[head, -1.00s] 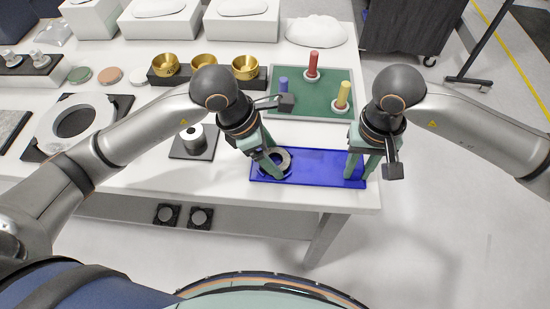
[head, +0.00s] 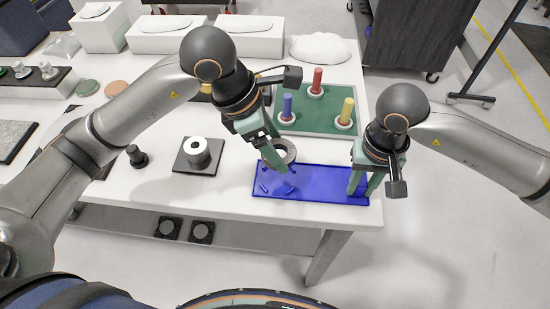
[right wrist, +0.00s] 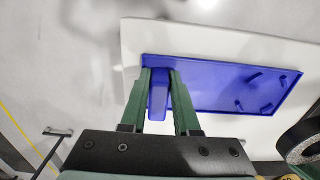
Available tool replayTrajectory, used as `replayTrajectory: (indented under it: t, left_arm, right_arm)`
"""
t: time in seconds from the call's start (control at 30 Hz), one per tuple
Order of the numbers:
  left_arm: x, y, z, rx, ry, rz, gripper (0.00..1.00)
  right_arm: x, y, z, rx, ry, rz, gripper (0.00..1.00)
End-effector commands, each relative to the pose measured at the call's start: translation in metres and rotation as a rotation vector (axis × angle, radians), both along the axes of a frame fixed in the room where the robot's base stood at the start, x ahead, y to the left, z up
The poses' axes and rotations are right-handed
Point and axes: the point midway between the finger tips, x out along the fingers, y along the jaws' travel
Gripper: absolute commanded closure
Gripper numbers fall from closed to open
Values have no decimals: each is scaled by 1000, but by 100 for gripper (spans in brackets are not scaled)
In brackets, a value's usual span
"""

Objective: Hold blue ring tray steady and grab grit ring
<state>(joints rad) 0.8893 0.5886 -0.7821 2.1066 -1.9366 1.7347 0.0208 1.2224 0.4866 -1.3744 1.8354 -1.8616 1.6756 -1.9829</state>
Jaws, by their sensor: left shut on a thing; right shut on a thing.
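The blue ring tray (head: 312,184) lies on the white table near its front right edge, and it also shows in the right wrist view (right wrist: 225,87). My right gripper (head: 364,188) is shut on the tray's right end; in the right wrist view its green fingers (right wrist: 160,95) straddle the tray's end part. My left gripper (head: 275,160) is shut on the grey grit ring (head: 285,150) and holds it above the tray's back left part. The ring is tilted and partly hidden by a finger. Part of it shows at the right edge of the right wrist view (right wrist: 303,140). Raised blue ridges mark the tray's empty left end.
A green board (head: 318,122) with blue, red and yellow pegs stands behind the tray. A black square plate with a grey-white cylinder (head: 197,152) is to the left, beside a small black knob (head: 136,156). White boxes (head: 168,35) line the back.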

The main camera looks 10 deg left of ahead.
Motion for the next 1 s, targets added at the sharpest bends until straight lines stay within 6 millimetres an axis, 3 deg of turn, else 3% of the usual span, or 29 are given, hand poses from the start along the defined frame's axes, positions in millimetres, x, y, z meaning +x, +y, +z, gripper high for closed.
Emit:
replayTrajectory:
  t: [0.13,0.43,0.47,0.5,0.77,1.0]
  left_arm:
    - [0,-1,16,-1,-2,-1,100]
    - [0,0,19,-1,0,0,100]
    - [0,0,19,-1,0,0,100]
    - [0,0,19,-1,0,0,100]
    - [0,0,19,-1,0,0,100]
    - [0,0,19,-1,0,0,100]
  right_arm:
    - [0,0,0,0,0,0,100]
    - [0,0,0,0,0,0,100]
    - [0,0,0,0,0,0,68]
    - [0,0,0,0,0,0,64]
    - [0,0,0,0,0,0,36]
    - [0,0,1,0,0,0,36]
